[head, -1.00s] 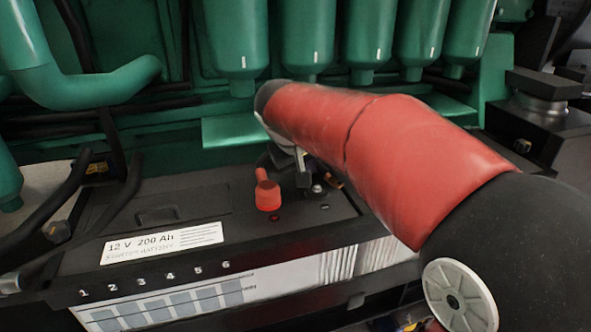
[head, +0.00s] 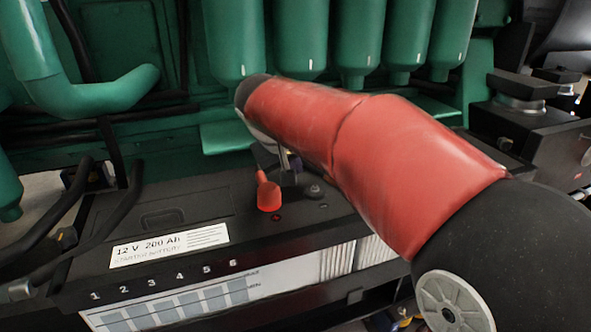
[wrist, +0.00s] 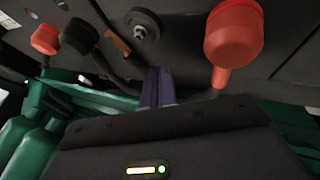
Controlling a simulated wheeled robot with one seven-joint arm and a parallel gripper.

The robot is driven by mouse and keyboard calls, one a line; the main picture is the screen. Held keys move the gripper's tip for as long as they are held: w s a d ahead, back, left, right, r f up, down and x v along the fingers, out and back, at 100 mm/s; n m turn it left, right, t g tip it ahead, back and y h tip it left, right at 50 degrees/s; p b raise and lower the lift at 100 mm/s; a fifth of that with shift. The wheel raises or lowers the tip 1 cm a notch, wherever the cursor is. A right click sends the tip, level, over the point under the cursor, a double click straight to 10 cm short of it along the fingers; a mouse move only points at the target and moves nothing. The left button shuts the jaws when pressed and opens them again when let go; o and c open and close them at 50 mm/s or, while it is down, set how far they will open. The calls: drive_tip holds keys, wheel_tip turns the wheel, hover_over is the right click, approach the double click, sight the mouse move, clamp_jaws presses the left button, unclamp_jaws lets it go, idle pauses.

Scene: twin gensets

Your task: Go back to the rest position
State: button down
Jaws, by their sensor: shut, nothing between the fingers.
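My gripper (wrist: 157,88) shows in the wrist view as two dark purple fingers closed together, with nothing between them. In the head view my red-sleeved arm reaches in from the right and hides most of the gripper. The fingers are above the black battery (head: 150,260), behind its red cap (head: 268,192) and a bare terminal bolt (head: 314,191). In the wrist view the red cap (wrist: 234,45) is right of the fingers, and a bolt (wrist: 145,25) is above them. I cannot tell the exact gap to the battery top.
Green engine cylinders (head: 300,40) and a green pipe (head: 90,95) stand behind the battery. Black cables (head: 60,215) run at its left. A black block (head: 530,120) stands at the right. In the wrist view another red cap (wrist: 45,38) and a black cap (wrist: 78,36) are at upper left.

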drive_tip(key=d+v, duration=0.1)
drive_tip(key=v, duration=0.6)
drive_tip(key=s+d+f+m+y, duration=0.1)
drive_tip(key=s+d+f, duration=0.5)
drive_tip(key=s, duration=0.5)
drive_tip(key=s+d+f+m+y, duration=0.2)
drive_tip(key=s+d+f, duration=0.4)
drive_tip(key=s, duration=0.5)
wheel_tip(320, 180, down, 3)
drive_tip(key=shift+r, duration=0.1)
drive_tip(key=shift+s+d, duration=0.1)
